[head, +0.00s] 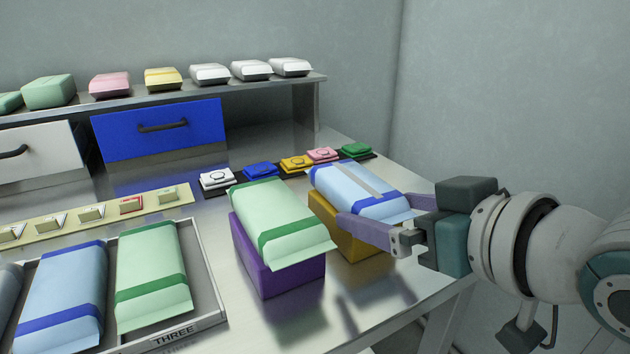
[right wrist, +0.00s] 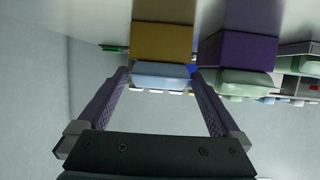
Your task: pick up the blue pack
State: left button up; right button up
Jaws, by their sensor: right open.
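A light blue pack (head: 362,190) with darker blue bands and a grey stripe lies on a yellow block (head: 345,228) near the table's right side. My right gripper (head: 380,210) comes in from the right and is open, with one finger along the near side of this pack. In the right wrist view the blue pack (right wrist: 160,72) shows between the two fingertips (right wrist: 161,80), with the yellow block (right wrist: 161,42) beside it. I cannot tell whether the fingers touch it. Another blue pack (head: 62,295) lies in the tray at left. My left gripper is not in view.
A green pack (head: 275,215) on a purple block (head: 270,268) stands close left of the yellow block. A tray labelled THREE (head: 212,316) holds several packs. Small coloured packets (head: 262,171) line the back. A shelf (head: 235,86) with several packs stands behind.

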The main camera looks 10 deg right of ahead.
jog(key=shift+w+f, duration=0.1)
jog(key=shift+w, duration=0.1)
jog(key=c, duration=1.2)
